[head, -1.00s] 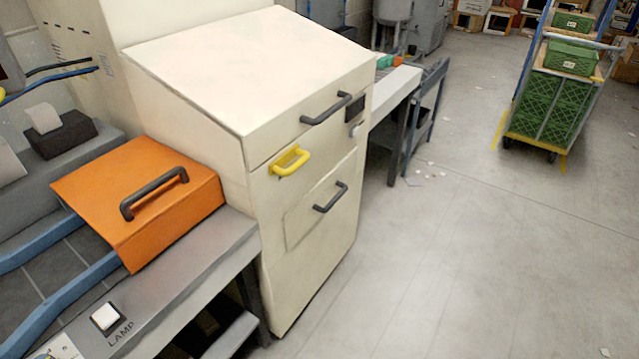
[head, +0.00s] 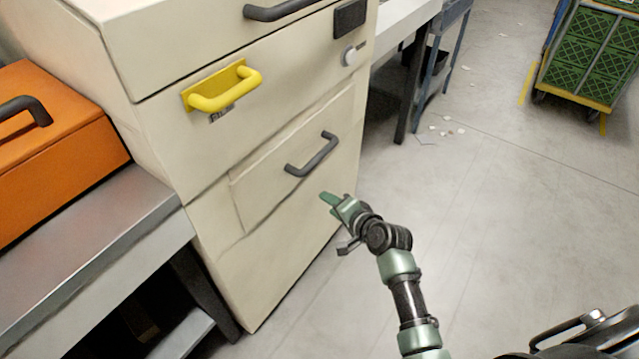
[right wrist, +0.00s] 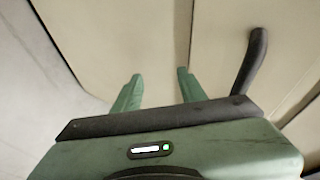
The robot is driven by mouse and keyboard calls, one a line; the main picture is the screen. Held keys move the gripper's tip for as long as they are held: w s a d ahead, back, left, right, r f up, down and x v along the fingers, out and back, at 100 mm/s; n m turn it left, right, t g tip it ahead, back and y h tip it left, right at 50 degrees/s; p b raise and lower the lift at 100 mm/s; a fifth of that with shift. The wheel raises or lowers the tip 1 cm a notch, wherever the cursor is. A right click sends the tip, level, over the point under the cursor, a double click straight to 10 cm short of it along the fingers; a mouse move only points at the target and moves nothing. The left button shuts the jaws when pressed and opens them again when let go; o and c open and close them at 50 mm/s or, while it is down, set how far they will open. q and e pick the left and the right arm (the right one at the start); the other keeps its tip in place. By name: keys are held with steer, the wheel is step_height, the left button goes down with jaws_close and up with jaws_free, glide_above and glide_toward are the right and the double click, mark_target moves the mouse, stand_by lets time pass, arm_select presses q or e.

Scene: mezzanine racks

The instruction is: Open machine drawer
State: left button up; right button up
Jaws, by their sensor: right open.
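The cream machine (head: 215,215) stands in the middle-left of the head view. Its upper front has a yellow handle (head: 225,90). Below is a panel (head: 260,195) with a dark grey handle (head: 312,155). Another dark handle (head: 290,8) is on the lid at the top. Which front is the drawer is not marked clearly. My right gripper (head: 335,215) is open and empty, below and right of the lower grey handle in the head view. In the right wrist view its fingers (right wrist: 158,92) point at the cream front, and a dark handle (right wrist: 252,62) shows to their right. My left gripper is not in view.
An orange cover (head: 55,140) and a grey bench (head: 90,260) adjoin the machine on the left. A white table (head: 405,25) stands behind it. A cart with green crates (head: 590,50) is at the back right. The grey floor between is mostly clear, with small scraps.

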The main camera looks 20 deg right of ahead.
mark_target(323, 158)
step_height(323, 158, up, 10)
steer(key=w+d+m+t+y+b, duration=0.1)
steer(key=w+m+t+b, duration=0.15)
steer(key=b, duration=0.25)
steer(key=shift+t, duration=0.35)
steer(key=x, duration=0.3)
steer(key=b+x, duration=0.1)
steer(key=x, duration=0.2)
steer(key=shift+w+d+r, duration=0.15)
steer(key=shift+d, duration=0.05)
steer(key=shift+w+a, duration=0.2)
steer(key=shift+w, duration=0.35)
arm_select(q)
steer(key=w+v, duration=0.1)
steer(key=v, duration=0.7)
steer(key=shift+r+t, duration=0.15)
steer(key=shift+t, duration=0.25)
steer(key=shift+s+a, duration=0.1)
arm_select(e)
jaws_close()
